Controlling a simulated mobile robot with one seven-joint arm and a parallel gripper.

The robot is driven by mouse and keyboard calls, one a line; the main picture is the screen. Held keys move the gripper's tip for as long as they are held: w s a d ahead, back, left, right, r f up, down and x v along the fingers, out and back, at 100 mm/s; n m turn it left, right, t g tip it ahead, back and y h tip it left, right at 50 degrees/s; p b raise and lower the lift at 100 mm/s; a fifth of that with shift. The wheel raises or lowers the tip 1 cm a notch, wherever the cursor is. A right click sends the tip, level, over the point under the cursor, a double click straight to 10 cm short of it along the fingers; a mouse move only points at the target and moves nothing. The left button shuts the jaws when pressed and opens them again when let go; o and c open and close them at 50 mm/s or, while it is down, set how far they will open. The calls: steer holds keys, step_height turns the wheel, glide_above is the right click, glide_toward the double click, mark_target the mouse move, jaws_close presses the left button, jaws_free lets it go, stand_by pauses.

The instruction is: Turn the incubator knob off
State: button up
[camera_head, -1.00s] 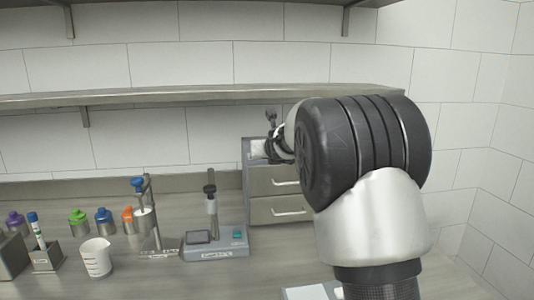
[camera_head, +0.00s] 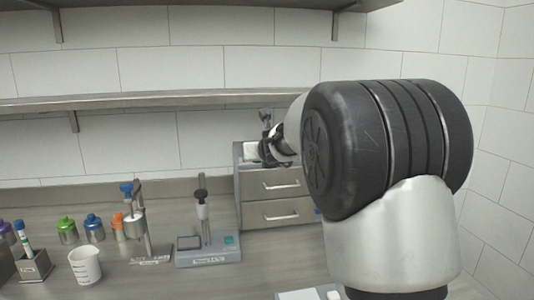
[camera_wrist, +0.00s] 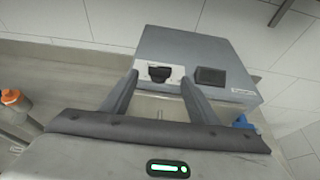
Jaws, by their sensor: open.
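The incubator is a grey box, seen close up in the wrist view (camera_wrist: 205,52), with a dark knob (camera_wrist: 160,73) on a white plate and a black panel to the knob's right. In the head view the incubator (camera_head: 238,185) appears as a grey unit with two drawers at the back of the counter. My gripper (camera_wrist: 159,84) is open, its two fingers reaching toward the front, one on each side of the knob in the picture. I cannot tell whether they touch it. In the head view my gripper (camera_head: 268,148) is at the unit's upper front, partly hidden by my arm.
A small device with a post (camera_head: 207,250) stands left of the drawers, beside a metal stand (camera_head: 150,258). A white beaker (camera_head: 86,265) and several colour-capped bottles (camera_head: 93,230) are further left. A shelf (camera_head: 150,99) runs above.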

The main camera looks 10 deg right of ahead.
steer(key=p+v, duration=0.2)
steer(key=v, duration=1.1)
